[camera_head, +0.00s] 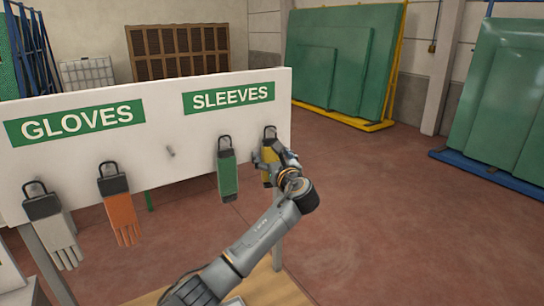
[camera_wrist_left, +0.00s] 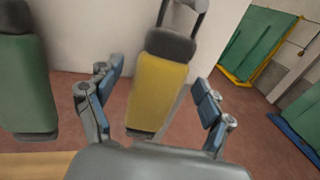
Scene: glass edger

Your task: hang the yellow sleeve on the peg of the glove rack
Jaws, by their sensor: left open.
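The yellow sleeve (camera_head: 266,177) hangs upright near the right end of the white glove rack (camera_head: 180,137), its loop at a peg below the SLEEVES sign. In the left wrist view the yellow sleeve (camera_wrist_left: 158,95) shows its dark cuff and grey loop; the loop's top is cut off. My left gripper (camera_head: 274,155) is at the sleeve and partly hides it in the head view. In the left wrist view the left gripper (camera_wrist_left: 158,80) is open, with a finger on each side of the sleeve and visible gaps. My right gripper is not in view.
A green sleeve (camera_head: 227,175) hangs just left of the yellow one. An orange glove (camera_head: 119,210) and a grey glove (camera_head: 52,225) hang further left. An empty peg (camera_head: 170,151) sits between. Green glass panels (camera_head: 345,60) stand behind; the floor to the right is clear.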

